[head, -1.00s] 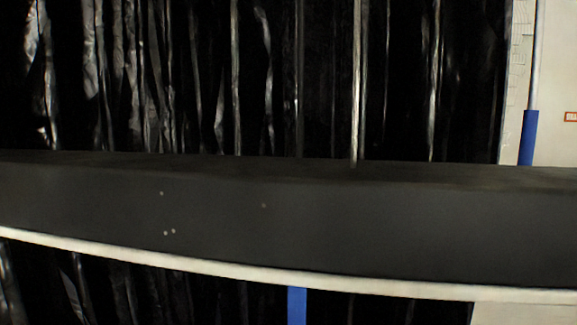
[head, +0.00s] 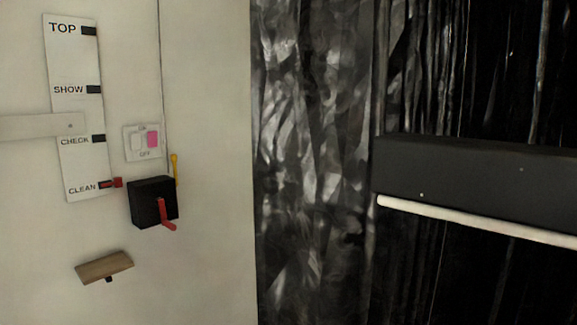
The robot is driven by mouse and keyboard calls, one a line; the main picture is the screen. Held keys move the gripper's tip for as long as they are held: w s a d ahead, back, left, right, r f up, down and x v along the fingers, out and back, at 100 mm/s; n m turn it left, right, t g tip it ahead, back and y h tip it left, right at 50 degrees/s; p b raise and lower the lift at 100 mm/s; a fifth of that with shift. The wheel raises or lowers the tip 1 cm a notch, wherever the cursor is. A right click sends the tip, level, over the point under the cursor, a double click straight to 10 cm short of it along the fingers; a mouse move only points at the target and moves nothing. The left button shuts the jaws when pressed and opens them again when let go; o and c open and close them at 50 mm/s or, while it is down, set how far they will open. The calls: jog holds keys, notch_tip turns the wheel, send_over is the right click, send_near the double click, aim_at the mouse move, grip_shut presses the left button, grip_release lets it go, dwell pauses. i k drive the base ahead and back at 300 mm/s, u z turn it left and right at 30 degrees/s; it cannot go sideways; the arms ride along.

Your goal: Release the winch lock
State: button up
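A black box (head: 146,204) with a red lever (head: 164,213) is mounted on the pale wall at the left of the head view. The lever hangs down and slants to the right at its lower end. A small yellow piece (head: 175,168) stands upright just above the box's right side. A thin dark line runs up the wall above it. Which of these is the winch lock I cannot tell for sure. A wooden handle (head: 104,267) sticks out from the wall lower left of the box. My gripper is not in view.
A white label strip (head: 72,110) reads TOP, SHOW, CHECK and CLEAN, with a red marker (head: 117,182) at CLEAN. A switch plate (head: 144,142) with a pink rocker sits above the box. Shiny black curtain (head: 310,160) and a dark beam (head: 470,180) are at right.

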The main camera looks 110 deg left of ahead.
aim_at(174, 159)
jog(key=u, duration=4.35)
jog(key=i, duration=1)
jog(key=u, duration=0.5)
jog(key=i, duration=1.2)
jog(key=z, duration=0.75)
jog(key=i, duration=0.7)
jog(key=z, duration=0.5)
